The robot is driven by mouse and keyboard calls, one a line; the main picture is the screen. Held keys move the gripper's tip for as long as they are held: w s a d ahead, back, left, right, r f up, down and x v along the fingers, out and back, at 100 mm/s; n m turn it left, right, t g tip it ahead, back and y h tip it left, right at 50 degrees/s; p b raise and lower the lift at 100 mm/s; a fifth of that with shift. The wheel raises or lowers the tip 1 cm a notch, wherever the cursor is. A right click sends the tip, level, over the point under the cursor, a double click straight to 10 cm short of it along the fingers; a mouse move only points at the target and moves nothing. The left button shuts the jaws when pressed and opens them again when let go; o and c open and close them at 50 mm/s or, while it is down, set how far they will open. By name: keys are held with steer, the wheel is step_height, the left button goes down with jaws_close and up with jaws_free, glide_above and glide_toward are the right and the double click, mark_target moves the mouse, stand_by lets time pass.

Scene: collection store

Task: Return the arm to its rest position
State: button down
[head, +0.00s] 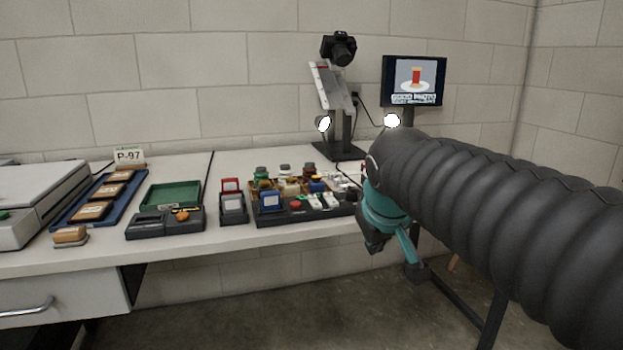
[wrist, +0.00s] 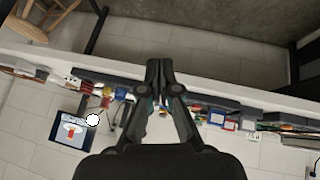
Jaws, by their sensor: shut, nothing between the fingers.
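My arm, in a ribbed dark sleeve, reaches in from the right of the head view. My gripper (head: 374,243) hangs at its end, dark with teal parts, in front of the table's front edge. In the wrist view my gripper (wrist: 159,66) has its two fingertips together, with nothing between them. The fingertips point toward the floor beyond the table edge. In the head view the arm hides the right end of the table.
The white table (head: 240,242) holds a blue tray (head: 62,211), a green-lined box (head: 170,195) and a case of small coloured items (head: 300,215). A camera stand (head: 339,130) and a monitor (head: 413,81) stand behind. Open floor (head: 300,310) lies in front.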

steer(key=s+d+f+m, duration=0.2)
steer(key=s+f, duration=0.4)
steer(key=s, duration=0.3)
steer(key=s+d+f+m+g, duration=0.1)
steer(key=s+d+f+m, duration=0.1)
steer(key=s+f, duration=0.5)
steer(key=shift+s+d+f, duration=0.15)
steer(key=shift+s+d, duration=0.35)
steer(key=shift+s, duration=0.55)
